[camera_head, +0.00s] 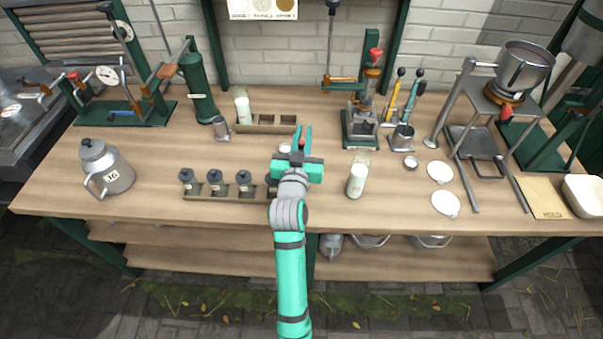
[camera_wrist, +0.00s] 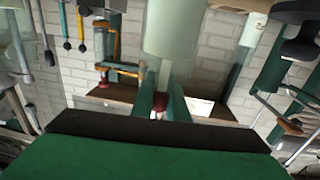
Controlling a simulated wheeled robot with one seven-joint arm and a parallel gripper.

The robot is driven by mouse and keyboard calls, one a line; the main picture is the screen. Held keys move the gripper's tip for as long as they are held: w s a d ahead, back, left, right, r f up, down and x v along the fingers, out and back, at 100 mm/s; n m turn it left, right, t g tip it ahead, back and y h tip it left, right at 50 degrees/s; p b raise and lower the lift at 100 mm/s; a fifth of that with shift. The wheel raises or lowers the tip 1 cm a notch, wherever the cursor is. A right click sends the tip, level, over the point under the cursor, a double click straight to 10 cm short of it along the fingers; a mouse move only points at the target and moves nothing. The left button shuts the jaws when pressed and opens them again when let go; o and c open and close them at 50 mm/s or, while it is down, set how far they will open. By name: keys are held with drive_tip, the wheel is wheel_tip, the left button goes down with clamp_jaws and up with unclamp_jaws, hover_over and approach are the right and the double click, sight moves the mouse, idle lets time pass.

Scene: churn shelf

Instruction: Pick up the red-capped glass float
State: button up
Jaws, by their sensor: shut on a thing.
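My gripper (camera_head: 302,140) is shut on the red cap of the glass float (camera_head: 301,143). It points away from me, above the middle of the workbench. In the wrist view, my two fingers (camera_wrist: 160,105) stand on either side of the small red cap. A wide, pale, see-through glass body (camera_wrist: 175,30) extends beyond them at the top of that picture. In the head view only a bit of red shows between the fingers. The glass body is hidden there or too small to make out.
A milk-filled glass (camera_head: 357,180) stands right of my gripper. A rack (camera_head: 222,195) with several grey-lidded jars is at left. A green press (camera_head: 365,125) stands behind. White discs (camera_head: 440,172) lie at right. A wooden tray (camera_head: 268,125) is at the back.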

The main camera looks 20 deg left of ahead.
wheel_tip(320, 180, up, 19)
idle(0.9)
drive_tip(key=shift+a, duration=0.1)
